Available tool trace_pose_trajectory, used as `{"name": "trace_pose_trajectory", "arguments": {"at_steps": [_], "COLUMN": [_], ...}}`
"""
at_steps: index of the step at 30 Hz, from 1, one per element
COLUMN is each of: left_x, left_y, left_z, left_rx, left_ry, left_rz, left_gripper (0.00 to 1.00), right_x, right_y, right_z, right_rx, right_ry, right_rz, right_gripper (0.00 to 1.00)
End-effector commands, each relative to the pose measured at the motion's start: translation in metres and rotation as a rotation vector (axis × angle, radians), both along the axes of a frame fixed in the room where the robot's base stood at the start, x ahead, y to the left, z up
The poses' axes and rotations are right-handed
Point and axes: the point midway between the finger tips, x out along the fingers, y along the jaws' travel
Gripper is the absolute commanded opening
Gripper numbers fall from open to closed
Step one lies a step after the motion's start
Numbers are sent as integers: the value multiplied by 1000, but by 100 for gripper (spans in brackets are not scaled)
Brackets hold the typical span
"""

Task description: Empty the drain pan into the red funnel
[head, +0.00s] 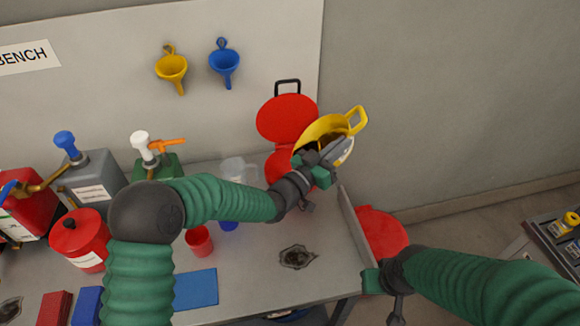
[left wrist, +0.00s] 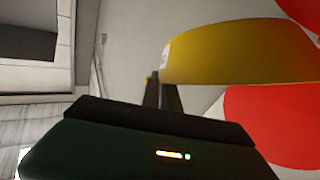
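The yellow drain pan (head: 318,130) is tilted above the back right of the bench, with something dark inside it. It fills the upper right of the left wrist view (left wrist: 240,52). My left gripper (head: 322,165) is shut on the near side of the pan; its fingers (left wrist: 162,92) meet the pan's edge in the wrist view. The red funnel (head: 274,168) is beside and partly behind the pan, its round red lid (head: 287,119) standing open. The funnel's mouth is mostly hidden. My right gripper (head: 385,282) is by the bench's right edge, its fingers unclear.
Red and grey cans stand left. A red round object (head: 382,232) lies beyond the bench's right edge. Yellow and blue funnels hang on the wall.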

Motion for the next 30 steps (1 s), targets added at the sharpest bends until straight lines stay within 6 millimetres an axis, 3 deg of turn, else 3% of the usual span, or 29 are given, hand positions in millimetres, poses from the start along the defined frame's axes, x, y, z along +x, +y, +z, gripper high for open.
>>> {"name": "trace_pose_trajectory", "arguments": {"at_steps": [30], "left_x": [-3], "left_y": [4], "left_z": [-1], "left_rx": [-87], "left_ry": [-5], "left_rz": [-4], "left_gripper": [0], "right_x": [0], "right_y": [0], "right_z": [-11], "right_rx": [0], "right_ry": [0], "right_rz": [0], "right_gripper": [32]}}
